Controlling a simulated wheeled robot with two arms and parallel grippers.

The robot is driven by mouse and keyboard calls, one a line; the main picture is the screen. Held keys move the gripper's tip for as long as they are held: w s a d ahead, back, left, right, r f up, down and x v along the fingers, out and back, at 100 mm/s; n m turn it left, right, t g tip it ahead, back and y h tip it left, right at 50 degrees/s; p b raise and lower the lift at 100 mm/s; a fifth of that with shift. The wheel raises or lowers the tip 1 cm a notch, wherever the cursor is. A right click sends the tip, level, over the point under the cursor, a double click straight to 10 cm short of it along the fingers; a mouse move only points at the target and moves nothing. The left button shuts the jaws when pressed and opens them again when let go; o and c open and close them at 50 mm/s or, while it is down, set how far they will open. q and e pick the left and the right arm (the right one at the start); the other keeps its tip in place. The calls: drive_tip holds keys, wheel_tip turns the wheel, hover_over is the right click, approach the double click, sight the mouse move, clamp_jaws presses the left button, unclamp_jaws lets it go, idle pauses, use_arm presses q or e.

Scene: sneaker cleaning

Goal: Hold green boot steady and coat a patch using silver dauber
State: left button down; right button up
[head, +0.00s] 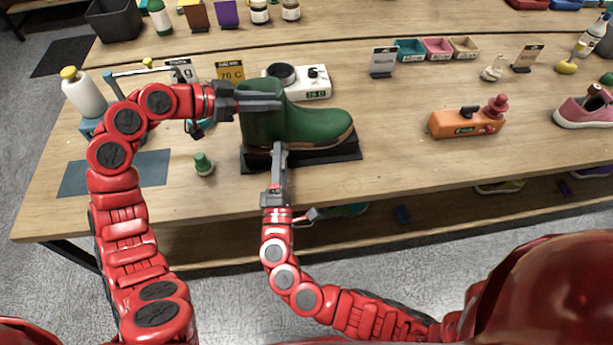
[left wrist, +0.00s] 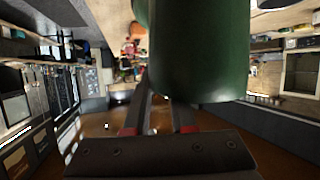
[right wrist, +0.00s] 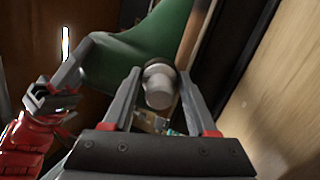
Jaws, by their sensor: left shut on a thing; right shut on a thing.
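In the left wrist view the boot (left wrist: 200,50) hides part of the fingers. My right gripper (head: 280,152) is at the near side of the boot, pointing up at it. It is shut on the silver dauber (right wrist: 158,87), whose round end shows between the fingers in the right wrist view. The dauber's far tip is hidden, so I cannot tell whether it touches the boot.
A small green-topped bottle (head: 204,165) and a blue-grey mat (head: 150,166) lie left of the boot. A white device (head: 316,84) stands behind it. An orange device (head: 466,122) and a pink sneaker (head: 584,112) are at the right. The table between is clear.

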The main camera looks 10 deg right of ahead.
drive_tip(key=shift+d, duration=2)
drive_tip(key=shift+s+d, duration=0.15)
drive_tip(key=shift+d, duration=1.75)
drive_tip(key=shift+d, duration=0.1)
drive_tip(key=shift+s+d, duration=0.1)
drive_tip(key=shift+d, duration=1.75)
drive_tip(key=shift+d, duration=0.1)
